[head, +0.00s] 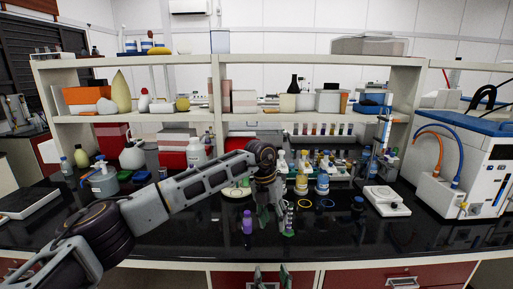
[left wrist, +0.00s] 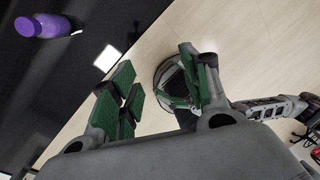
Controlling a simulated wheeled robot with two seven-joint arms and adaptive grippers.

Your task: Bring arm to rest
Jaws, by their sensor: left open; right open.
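My left gripper (head: 275,224) hangs over the black worktop (head: 180,237) near its front edge, fingers down, open and empty. A purple bottle (head: 247,222) stands just left of it, apart from the fingers. In the left wrist view the open green-padded fingers (left wrist: 160,85) have nothing between them, and the purple bottle (left wrist: 42,27) is at upper left. My right gripper (head: 271,277) shows only its fingertips at the bottom of the head view, open, in front of the drawers. Its arm is hidden in the head view.
Several yellow- and blue-labelled bottles (head: 322,181) stand behind the left gripper. A white hotplate-like device (head: 387,201) and a large white machine (head: 461,165) are at right. Shelves (head: 150,117) of containers rise behind. Worktop at front left is clear.

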